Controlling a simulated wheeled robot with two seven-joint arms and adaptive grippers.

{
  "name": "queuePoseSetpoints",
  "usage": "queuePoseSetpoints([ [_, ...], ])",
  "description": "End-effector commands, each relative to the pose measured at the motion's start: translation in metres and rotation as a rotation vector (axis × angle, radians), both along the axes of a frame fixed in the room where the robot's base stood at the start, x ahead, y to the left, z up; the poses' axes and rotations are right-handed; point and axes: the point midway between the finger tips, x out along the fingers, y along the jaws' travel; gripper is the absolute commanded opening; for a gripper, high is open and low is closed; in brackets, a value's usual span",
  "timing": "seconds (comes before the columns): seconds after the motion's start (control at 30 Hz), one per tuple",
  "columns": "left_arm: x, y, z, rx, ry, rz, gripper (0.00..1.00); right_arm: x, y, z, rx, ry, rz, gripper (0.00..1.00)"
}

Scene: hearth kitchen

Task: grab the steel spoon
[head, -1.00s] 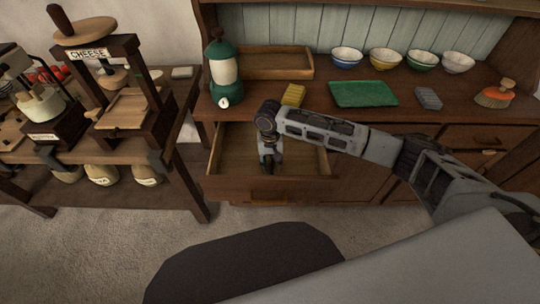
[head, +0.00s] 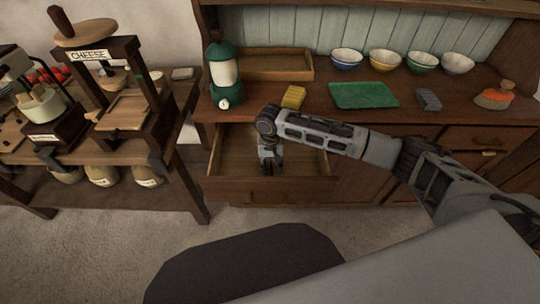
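My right gripper (head: 268,168) points down inside the open drawer (head: 225,165) of the wooden dresser. Its fingers are small and dark in this view, and I cannot tell whether they are open or shut. No steel spoon can be made out; the gripper and wrist cover part of the drawer, and the front panel hides some of its floor. The visible drawer floor on both sides of the gripper looks bare. My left gripper is not in view.
A cheese press (head: 125,100) stands on the left table.

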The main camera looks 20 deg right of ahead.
Motion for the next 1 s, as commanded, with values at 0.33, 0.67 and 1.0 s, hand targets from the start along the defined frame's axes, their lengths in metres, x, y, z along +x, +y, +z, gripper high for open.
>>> queuePoseSetpoints([
  [0.33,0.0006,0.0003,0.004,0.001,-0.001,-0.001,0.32,0.0001,0.0001,-0.0006,0.001,0.0,0.0,0.35],
  [0.67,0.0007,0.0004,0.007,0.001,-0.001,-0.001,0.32,0.0,0.0001,-0.0017,0.001,0.0,0.0,0.35],
  [1.0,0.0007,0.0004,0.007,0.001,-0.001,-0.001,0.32,-0.0001,-0.0002,-0.0026,0.0,0.0,0.0,0.0],
])
